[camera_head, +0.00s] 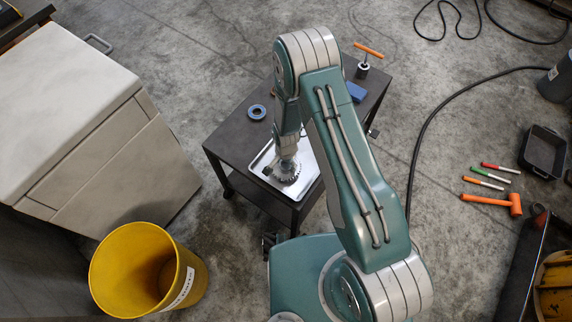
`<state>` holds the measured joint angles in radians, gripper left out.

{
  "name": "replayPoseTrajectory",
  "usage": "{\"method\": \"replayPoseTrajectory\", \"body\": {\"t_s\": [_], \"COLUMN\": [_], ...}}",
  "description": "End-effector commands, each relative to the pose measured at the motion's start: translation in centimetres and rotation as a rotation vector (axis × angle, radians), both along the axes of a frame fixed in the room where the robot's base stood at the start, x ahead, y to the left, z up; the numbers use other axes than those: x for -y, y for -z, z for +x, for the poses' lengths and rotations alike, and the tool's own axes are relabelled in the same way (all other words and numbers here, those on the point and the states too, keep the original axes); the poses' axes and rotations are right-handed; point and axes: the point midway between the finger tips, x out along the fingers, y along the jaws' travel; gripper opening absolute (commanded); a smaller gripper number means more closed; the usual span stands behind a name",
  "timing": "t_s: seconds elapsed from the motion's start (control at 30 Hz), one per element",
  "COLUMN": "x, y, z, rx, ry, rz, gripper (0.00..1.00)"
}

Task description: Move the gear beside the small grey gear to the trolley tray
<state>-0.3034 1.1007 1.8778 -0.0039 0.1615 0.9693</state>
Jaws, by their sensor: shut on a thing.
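My gripper (284,170) is low over the silver tray (309,178) on the dark trolley (232,140). It is shut on a grey toothed gear (292,178), which shows inside the tray's outline. I cannot tell whether the gear touches the tray floor. My arm and gripper hide part of the gear and part of the tray. I do not see a separate small grey gear in this view.
A yellow bin (140,268) stands at lower left. An orange mallet (497,201) lies on the floor at right.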

Motion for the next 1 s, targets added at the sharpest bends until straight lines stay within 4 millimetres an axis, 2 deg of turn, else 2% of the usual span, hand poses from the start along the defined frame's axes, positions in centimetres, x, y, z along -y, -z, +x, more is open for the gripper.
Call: {"method": "replayPoseTrajectory", "body": {"t_s": [0.13, 0.47, 0.5, 0.57, 1.0], "x": [0.0, 0.0, 0.1, 0.1, 0.0], "y": [1.5, 1.7, 1.8, 1.8, 1.7], "z": [0.0, 0.0, 0.0, 0.0, 0.0], "rx": [0.001, 0.002, 0.0, 0.0, 0.0], "ry": [0.0, 0.0, 0.0, 0.0, 0.0], "rz": [0.0, 0.001, 0.0, 0.0, 0.0], "gripper": [0.09, 0.09, 0.74, 1.0, 1.0]}}
